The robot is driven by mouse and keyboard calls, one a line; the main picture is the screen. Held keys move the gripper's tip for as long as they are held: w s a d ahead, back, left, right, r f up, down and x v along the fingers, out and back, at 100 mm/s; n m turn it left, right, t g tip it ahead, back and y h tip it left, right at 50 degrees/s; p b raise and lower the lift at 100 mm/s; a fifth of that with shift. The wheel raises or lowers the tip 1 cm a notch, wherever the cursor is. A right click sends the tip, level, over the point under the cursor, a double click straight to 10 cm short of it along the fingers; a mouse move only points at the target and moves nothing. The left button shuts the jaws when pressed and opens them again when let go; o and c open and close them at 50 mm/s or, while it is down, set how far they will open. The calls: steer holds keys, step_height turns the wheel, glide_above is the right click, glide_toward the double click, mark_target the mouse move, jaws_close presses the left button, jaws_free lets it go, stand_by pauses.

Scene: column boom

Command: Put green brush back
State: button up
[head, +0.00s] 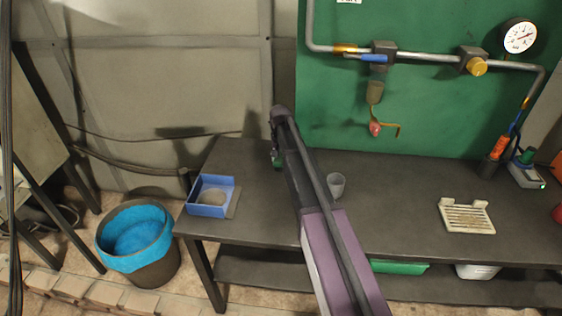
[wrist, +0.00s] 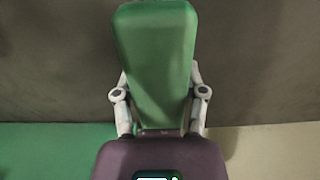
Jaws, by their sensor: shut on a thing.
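The green brush (wrist: 155,60) fills the middle of the wrist view as a long green block, narrowing towards the jaws. My gripper (wrist: 160,95) is shut on it, with one pale finger on each side. The brush's far end and underside are not clear. In the head view my gripper (head: 276,152) is at the back left of the dark bench (head: 400,185), by the wall, largely hidden by my arm. Only a small bit of green shows there. I cannot tell the gap between brush and bench.
A blue tray (head: 208,209) with a grey item is at the bench's left end. A grey cup (head: 336,187) stands right of my arm. A cream rack (head: 466,216) and orange tool (head: 498,148) are farther right. Pipes (head: 420,56) cross the green board. A lined bin (head: 138,245) stands left.

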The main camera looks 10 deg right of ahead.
steer(key=shift+f, duration=0.15)
steer(key=o, duration=1)
steer(key=shift+r, duration=0.2)
step_height(320, 180, up, 12)
steer(key=p, duration=1.2)
stand_by(0.5)
steer(key=s+n, duration=0.3)
steer(key=s, duration=2.6)
steer(key=shift+s+d+n, duration=0.15)
steer(key=shift+n, duration=0.15)
